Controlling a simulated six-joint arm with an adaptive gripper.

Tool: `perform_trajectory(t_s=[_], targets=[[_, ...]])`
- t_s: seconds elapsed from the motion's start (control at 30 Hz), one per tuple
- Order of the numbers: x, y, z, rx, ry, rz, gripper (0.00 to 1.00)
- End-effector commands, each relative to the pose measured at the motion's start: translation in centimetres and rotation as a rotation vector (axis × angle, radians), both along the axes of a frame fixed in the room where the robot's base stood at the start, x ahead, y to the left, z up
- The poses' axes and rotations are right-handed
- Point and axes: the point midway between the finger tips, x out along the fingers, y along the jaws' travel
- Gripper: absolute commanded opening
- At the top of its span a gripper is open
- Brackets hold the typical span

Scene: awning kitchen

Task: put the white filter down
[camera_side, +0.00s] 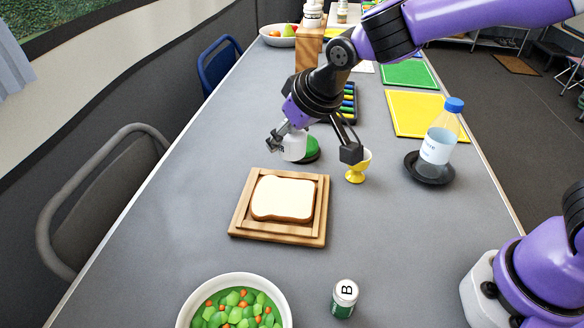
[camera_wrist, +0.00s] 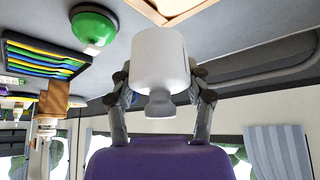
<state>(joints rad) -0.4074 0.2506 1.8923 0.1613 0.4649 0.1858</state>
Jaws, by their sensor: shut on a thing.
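The white filter (camera_wrist: 160,60) is a plain white cylinder with a narrower neck, held between the two fingers of my gripper (camera_wrist: 163,85) in the wrist view. In the side view the filter (camera_side: 293,146) shows below my wrist, with my gripper (camera_side: 312,147) around it and dark marks on its side. It looks tilted. Its height over the grey table (camera_side: 390,255) is hard to tell. A green dome (camera_side: 311,150) on a dark base is just behind it; in the wrist view the dome (camera_wrist: 93,27) stands apart from the filter.
A wooden board (camera_side: 240,222) with bread is in front of my gripper. A yellow egg cup (camera_side: 356,172) stands right of it, and a bottle (camera_side: 438,140) on a dark saucer farther right. Table left of the board is clear.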

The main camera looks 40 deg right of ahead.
Motion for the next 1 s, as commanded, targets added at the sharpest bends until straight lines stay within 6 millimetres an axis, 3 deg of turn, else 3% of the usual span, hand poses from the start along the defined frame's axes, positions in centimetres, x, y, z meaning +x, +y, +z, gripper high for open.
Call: perform_trajectory(t_s=[0.03,0.1,0.2,0.47,0.8,1.0], targets=[[0.0,-2.9,0.1,-0.001,-0.004,-0.099,0.13],[-0.2,-6.2,0.1,-0.003,-0.008,-0.22,0.13],[-0.8,-9.8,0.2,-0.008,-0.017,-0.356,0.13],[-1.4,-14.6,-0.6,-0.015,-0.023,-0.497,0.13],[0.4,-22.4,-5.4,-0.013,-0.022,-0.497,0.13],[1.1,-24.5,-6.8,-0.013,-0.025,-0.491,0.13]])
